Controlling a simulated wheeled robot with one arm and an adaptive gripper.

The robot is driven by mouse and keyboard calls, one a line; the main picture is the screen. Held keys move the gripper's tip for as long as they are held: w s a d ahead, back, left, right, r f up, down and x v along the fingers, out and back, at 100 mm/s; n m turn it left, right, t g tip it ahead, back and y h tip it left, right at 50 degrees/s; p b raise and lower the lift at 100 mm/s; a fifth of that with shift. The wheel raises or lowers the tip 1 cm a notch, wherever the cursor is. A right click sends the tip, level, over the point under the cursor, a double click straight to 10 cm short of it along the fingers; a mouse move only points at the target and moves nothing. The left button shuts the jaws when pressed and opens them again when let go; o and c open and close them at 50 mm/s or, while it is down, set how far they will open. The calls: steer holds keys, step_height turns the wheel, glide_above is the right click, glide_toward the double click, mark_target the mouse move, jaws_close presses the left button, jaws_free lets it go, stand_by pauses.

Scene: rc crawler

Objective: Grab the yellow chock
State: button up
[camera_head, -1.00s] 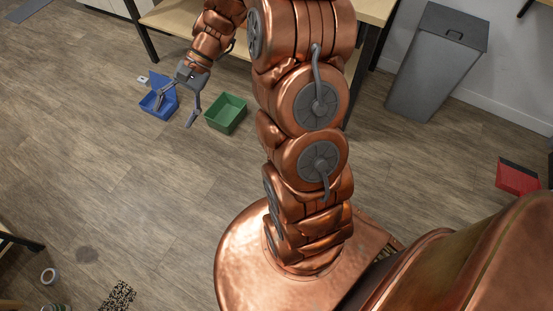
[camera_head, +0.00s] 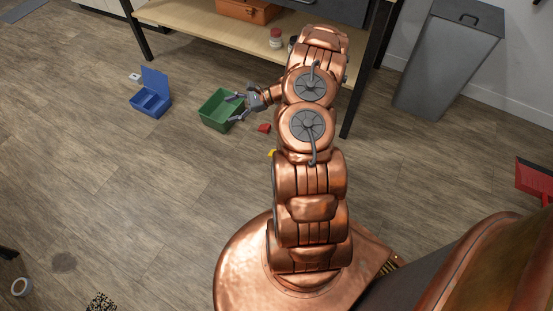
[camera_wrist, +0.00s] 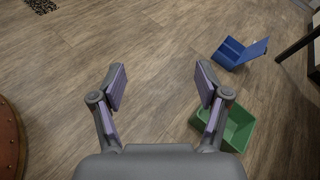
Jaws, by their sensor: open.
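A small yellow piece, likely the yellow chock (camera_head: 271,153), lies on the floor just left of my arm in the head view. My arm seems to hide part of it, so its full shape cannot be told. It does not show in the wrist view. My gripper (camera_head: 236,108) is open and empty by the right side of the green bin, up and left of the yellow piece in the picture. The wrist view also shows my gripper (camera_wrist: 161,82) with its fingers wide apart above bare floor.
The green bin (camera_head: 207,119) and an open blue box (camera_head: 150,112) stand on the floor. A small red piece (camera_head: 264,128) lies between the bin and my arm. A wooden-topped table (camera_head: 215,30) is behind, a grey waste bin (camera_head: 440,65) at right. The left floor is mostly clear.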

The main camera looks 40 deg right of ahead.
steer(key=s+d+f+m+t+h+b, duration=0.1)
steer(key=s+d+f+m+h+b, duration=0.1)
steer(key=f, duration=0.9)
steer(key=s+d+f+m+t+h+b, duration=0.1)
steer(key=s+d+f+m+h+b, duration=0.1)
steer(key=s+d+f+m+b, duration=0.2)
steer(key=s+d+f+m+t+h+b, duration=0.2)
steer(key=s+d+f, duration=0.5)
steer(key=f, duration=1.2)
steer(key=shift+s+d+f+m+h+b, duration=0.15)
steer(key=shift+d+m+b, duration=0.15)
steer(key=shift+d, duration=0.45)
steer(key=shift+s+d+r+m+h+b, duration=0.1)
steer(key=shift+d+m+b, duration=0.2)
steer(key=shift+d, duration=0.4)
steer(key=shift+s+d+f+m+h+b, duration=0.1)
steer(key=shift+s+d+m+b, duration=0.15)
steer(key=shift+d, duration=0.5)
steer(key=shift+w+f, duration=0.15)
steer(key=shift+w, duration=0.1)
steer(key=shift+b+x, duration=0.45)
steer(key=shift+x, duration=0.35)
steer(key=shift+a+r+b+x, duration=0.15)
steer(key=shift+b+x, duration=0.55)
steer(key=shift+x, duration=0.7)
steer(key=shift+a+r+b+x, duration=0.15)
steer(key=shift+b+x, duration=0.55)
steer(key=shift+x, duration=0.7)
steer(key=c, duration=1.3)
